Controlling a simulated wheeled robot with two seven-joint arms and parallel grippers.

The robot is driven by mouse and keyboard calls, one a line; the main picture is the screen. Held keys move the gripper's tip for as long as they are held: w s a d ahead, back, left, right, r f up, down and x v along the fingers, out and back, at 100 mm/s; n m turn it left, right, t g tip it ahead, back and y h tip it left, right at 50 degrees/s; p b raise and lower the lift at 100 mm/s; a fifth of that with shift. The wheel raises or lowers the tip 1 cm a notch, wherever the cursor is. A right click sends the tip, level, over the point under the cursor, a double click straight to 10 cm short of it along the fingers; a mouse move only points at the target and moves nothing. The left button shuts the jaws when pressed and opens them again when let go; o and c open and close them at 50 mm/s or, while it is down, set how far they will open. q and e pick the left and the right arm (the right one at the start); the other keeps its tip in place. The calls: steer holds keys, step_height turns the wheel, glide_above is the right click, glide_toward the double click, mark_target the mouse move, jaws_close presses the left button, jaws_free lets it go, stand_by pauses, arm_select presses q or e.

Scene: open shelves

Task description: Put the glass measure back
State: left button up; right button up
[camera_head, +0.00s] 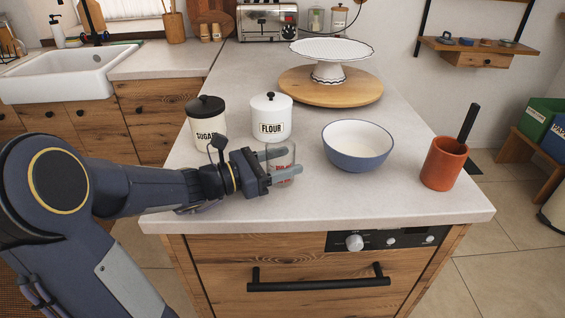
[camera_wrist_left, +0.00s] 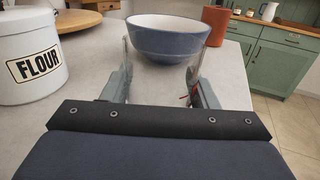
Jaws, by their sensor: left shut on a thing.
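The glass measure (camera_head: 282,164) is clear with red markings and stands near the counter's front, in front of the flour canister. My left gripper (camera_head: 284,164) reaches in from the left with its fingers around the glass measure and is shut on it. In the left wrist view my two fingers (camera_wrist_left: 160,85) point at the blue bowl, and the clear glass between them is hard to make out. I cannot tell whether the measure's base touches the counter. My right gripper is not in view.
A white flour canister (camera_head: 270,118) and a sugar canister (camera_head: 207,122) stand behind my gripper. A blue bowl (camera_head: 357,150) and a terracotta pot (camera_head: 443,165) holding a dark upright object are to the right. A cake stand (camera_head: 330,52) on a round wooden board stands farther back. The counter front (camera_head: 330,205) is clear.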

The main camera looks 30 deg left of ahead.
arm_select(q)
steer(key=shift+f, duration=0.2)
steer(key=o, duration=1)
steer(key=shift+o, duration=0.2)
steer(key=shift+r, duration=0.15)
steer(key=shift+s+a+r, duration=0.1)
steer(key=shift+s+a, duration=0.05)
steer(key=v, duration=1.1)
steer(key=shift+s+a, duration=0.1)
steer(key=shift+s, duration=0.2)
